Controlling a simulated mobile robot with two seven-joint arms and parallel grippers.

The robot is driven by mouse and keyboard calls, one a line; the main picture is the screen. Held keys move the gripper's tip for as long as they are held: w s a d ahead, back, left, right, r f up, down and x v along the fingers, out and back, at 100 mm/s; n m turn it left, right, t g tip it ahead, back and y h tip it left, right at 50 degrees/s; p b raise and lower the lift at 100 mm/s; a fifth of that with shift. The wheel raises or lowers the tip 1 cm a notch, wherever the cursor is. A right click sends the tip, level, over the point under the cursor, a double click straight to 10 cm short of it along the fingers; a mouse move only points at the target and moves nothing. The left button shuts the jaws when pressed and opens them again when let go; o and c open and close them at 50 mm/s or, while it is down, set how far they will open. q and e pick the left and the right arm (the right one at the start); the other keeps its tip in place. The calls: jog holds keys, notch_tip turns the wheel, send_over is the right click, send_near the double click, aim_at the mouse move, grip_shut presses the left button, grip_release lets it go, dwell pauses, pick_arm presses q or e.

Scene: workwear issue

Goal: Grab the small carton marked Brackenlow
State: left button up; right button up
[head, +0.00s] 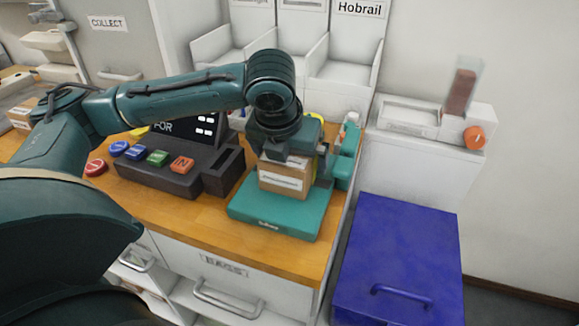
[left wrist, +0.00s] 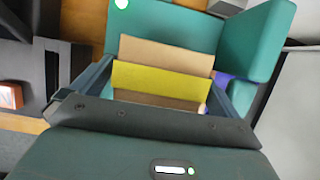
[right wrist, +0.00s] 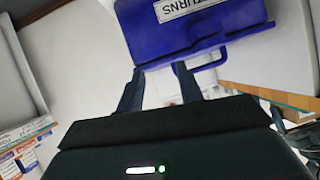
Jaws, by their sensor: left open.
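A small tan cardboard carton (head: 284,179) with a white label sits on a teal scale-like platform (head: 275,222) on the wooden counter. The label's print is too small to read. My left gripper (head: 290,162) is over the carton from above, hiding its top. In the left wrist view the carton (left wrist: 160,54), with a yellow band across it, lies between the spread fingers of my left gripper (left wrist: 163,75). I cannot tell whether either finger touches it. My right gripper (right wrist: 158,75) shows in the right wrist view, open and empty.
A dark console (head: 160,175) with coloured buttons stands left of the platform. A teal upright part (head: 347,155) rises close behind the carton on the right. A blue lidded bin (head: 400,255) stands right of the counter. White bins (head: 340,62) stand behind.

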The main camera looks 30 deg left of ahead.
pick_arm(q)
jog(key=shift+w+f, duration=0.1)
jog(key=shift+f, duration=0.2)
jog(key=shift+c, duration=0.4)
jog(key=shift+r, duration=0.15)
jog(key=c, duration=1)
